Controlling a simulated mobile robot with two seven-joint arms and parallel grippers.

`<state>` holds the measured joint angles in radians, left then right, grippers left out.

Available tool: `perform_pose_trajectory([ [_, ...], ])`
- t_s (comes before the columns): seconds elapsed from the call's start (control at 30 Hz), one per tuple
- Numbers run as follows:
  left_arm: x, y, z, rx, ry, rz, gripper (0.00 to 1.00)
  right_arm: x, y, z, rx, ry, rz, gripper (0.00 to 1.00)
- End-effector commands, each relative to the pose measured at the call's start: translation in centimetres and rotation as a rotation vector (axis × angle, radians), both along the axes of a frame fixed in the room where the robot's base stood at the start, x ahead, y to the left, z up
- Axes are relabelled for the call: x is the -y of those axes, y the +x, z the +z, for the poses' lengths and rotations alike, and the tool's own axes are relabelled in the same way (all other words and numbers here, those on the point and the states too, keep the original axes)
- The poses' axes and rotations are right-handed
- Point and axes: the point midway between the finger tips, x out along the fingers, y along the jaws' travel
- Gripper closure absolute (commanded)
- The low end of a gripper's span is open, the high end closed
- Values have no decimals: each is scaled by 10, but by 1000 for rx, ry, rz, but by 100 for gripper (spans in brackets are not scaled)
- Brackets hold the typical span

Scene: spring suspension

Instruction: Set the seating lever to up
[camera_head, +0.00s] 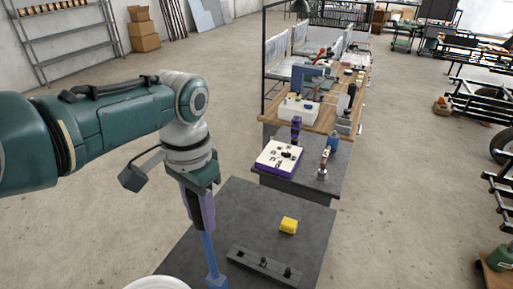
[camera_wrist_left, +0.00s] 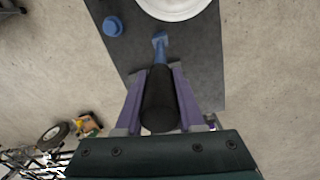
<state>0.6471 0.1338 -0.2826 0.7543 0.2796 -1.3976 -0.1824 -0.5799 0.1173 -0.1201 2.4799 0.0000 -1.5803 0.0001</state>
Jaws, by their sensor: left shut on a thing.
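My left gripper (camera_head: 200,212) points down over the near dark table in the head view. In the left wrist view its purple fingers (camera_wrist_left: 157,105) are shut on the black handle (camera_wrist_left: 159,100) of a blue bar. The blue bar (camera_head: 210,262) runs down from the fingers towards the near table, and its far end (camera_wrist_left: 160,40) shows in the left wrist view. I cannot tell whether this is the seating lever or a loose tool, nor whether its foot is fixed to the table. No label or up mark is readable. My right gripper is not in view.
A yellow block (camera_head: 288,226) and a dark bar with pegs (camera_head: 262,266) lie on the near table. A white round container (camera_head: 158,283) is at its front left. Behind, a second table carries a white-topped purple box (camera_head: 279,158) and a small upright device (camera_head: 323,165).

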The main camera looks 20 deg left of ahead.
Motion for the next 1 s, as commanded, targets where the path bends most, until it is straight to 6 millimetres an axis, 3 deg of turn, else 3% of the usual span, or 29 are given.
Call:
perform_pose_trajectory([
  [0.07, -2, 2, -2, 12, 1, 6, 100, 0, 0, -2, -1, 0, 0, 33],
  [0.1, -2, 2, -2, 11, 1, 6, 58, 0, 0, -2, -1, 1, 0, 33],
  [0.33, -1, 1, -2, 9, 1, 3, 33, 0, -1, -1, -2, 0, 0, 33],
  [0.67, -1, 2, 5, 9, 0, 2, 33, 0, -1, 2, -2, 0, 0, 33],
  [1.0, -1, 4, 58, 14, 0, 1, 33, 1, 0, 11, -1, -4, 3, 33],
])
